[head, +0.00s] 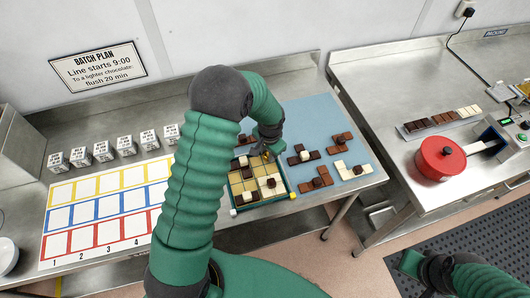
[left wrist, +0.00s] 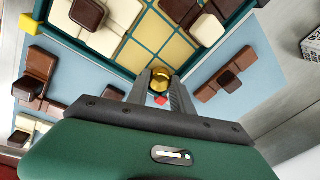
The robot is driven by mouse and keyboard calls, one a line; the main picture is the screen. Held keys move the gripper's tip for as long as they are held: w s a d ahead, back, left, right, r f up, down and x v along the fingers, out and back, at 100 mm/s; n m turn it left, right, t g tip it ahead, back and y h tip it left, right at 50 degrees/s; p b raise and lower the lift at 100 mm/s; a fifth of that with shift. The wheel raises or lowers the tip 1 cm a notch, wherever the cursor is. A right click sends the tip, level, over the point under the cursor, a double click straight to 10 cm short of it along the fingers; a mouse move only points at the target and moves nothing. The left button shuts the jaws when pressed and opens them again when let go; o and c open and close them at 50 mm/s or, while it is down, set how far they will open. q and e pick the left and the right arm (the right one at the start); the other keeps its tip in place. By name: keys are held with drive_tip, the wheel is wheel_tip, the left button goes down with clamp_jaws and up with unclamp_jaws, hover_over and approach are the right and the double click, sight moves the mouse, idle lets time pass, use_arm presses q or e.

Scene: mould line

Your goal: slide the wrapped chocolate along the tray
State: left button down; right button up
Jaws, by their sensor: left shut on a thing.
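The wrapped chocolate (left wrist: 160,83), gold with a small red spot in front of it, sits between the fingertips of my left gripper (left wrist: 161,88) in the left wrist view. The gripper is shut on it, at the tray's edge. In the head view my left gripper (head: 267,152) reaches down at the tray's far side, with a speck of gold at its tip. The tray (head: 264,204) has a dark green rim and cream squares, with several dark and white chocolate pieces in it.
Brown and white chocolate pieces (head: 341,141) lie on a blue mat (head: 312,112) around the tray. A coloured grid board (head: 100,215) and several small labelled blocks (head: 101,150) are at left. A red pot (head: 441,157) and a chocolate strip (head: 440,120) stand on the right bench.

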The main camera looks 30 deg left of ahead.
use_arm(q)
drive_tip(key=shift+w+d, duration=0.2)
drive_tip(key=shift+d, duration=0.15)
drive_tip(key=c, duration=1.3)
unclamp_jaws()
drive_tip(key=shift+s+a+r, duration=0.1)
drive_tip(key=shift+s+a, duration=0.1)
drive_tip(key=shift+a, duration=0.2)
drive_tip(key=shift+o, duration=1.3)
drive_tip(key=shift+a, duration=0.1)
drive_tip(key=shift+w+d, duration=0.1)
drive_tip(key=shift+d, duration=0.15)
drive_tip(key=shift+a, duration=0.1)
drive_tip(key=shift+r, duration=0.25)
wheel_tip(320, 180, up, 16)
drive_tip(key=s+d+b, duration=0.1)
drive_tip(key=s, duration=0.1)
drive_tip(key=shift+d, duration=0.3)
drive_tip(key=shift+s+f, duration=0.1)
